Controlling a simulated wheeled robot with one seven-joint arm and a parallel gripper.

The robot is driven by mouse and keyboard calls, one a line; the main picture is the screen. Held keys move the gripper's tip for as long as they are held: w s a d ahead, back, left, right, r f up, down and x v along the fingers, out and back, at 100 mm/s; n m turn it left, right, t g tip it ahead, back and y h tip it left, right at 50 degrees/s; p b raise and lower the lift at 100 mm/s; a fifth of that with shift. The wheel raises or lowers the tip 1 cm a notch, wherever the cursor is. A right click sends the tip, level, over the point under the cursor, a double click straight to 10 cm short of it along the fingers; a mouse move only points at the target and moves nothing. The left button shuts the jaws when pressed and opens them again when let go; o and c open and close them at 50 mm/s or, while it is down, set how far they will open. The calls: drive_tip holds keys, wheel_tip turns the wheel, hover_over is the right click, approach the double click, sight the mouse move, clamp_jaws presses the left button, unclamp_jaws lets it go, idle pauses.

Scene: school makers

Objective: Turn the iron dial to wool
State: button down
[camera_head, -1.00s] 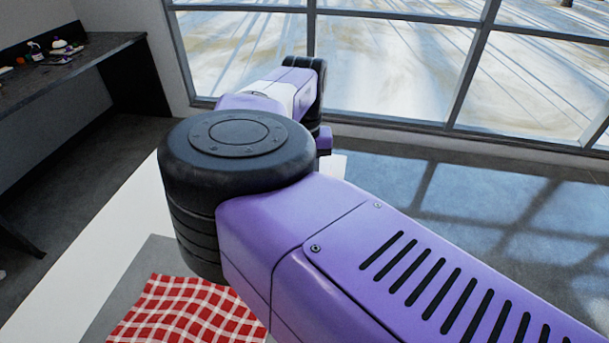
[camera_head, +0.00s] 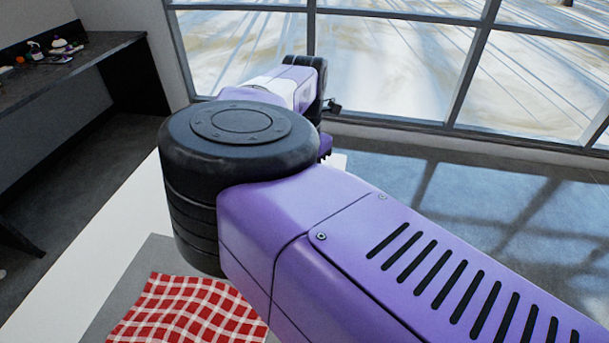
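No iron and no dial can be seen in this view; my own purple and black arm covers the middle of the picture. A red and white checked cloth (camera_head: 185,312) lies on a grey mat (camera_head: 125,285) on a white table (camera_head: 62,290), partly hidden by the arm. The far end of my arm is above the table's far part. Only a small purple piece at my gripper end (camera_head: 325,146) shows past the black joint. The fingertips are hidden, so I cannot tell whether they are open or shut.
A dark counter (camera_head: 95,65) with several small items, including a white bottle (camera_head: 36,50), stands along the left wall. Large windows (camera_head: 395,65) close off the back. The floor (camera_head: 450,210) at the right is bare and sunlit.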

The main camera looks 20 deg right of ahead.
drive_tip(key=shift+r, duration=0.1)
idle(0.5)
drive_tip(key=c, duration=1.1)
unclamp_jaws()
drive_tip(key=shift+o, duration=0.2)
drive_tip(key=shift+r+b, duration=0.4)
drive_tip(key=shift+r, duration=3.45)
